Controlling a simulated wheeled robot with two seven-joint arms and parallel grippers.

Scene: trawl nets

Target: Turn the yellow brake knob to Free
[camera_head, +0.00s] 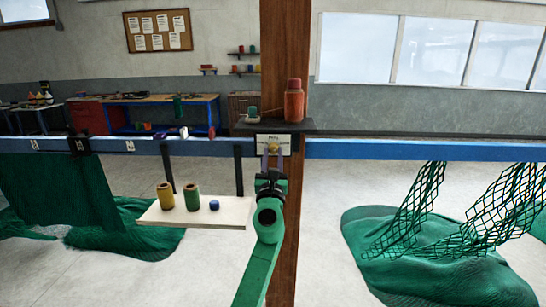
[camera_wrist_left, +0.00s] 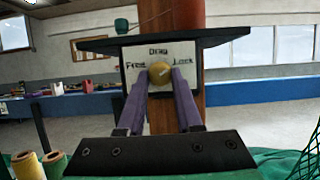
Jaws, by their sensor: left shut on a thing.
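The yellow brake knob (camera_wrist_left: 160,74) sits on a white label plate (camera_wrist_left: 185,52) in the left wrist view. The plate reads Free on the left and Lock on the right, with a word like Drag above. The knob also shows small in the head view (camera_head: 273,148). My left gripper (camera_wrist_left: 159,82) has its two purple fingers on either side of the knob, shut on it. In the head view my green left arm reaches up to the plate, with the gripper (camera_head: 272,152) at the knob. I cannot tell where the knob points. My right gripper is not in view.
A dark shelf (camera_head: 325,129) above the plate holds an orange spool (camera_head: 293,104) and a small green item. A blue beam (camera_head: 400,150) runs across. A pale board (camera_head: 225,213) with thread spools is left of my arm. Green nets (camera_head: 430,270) hang and lie right.

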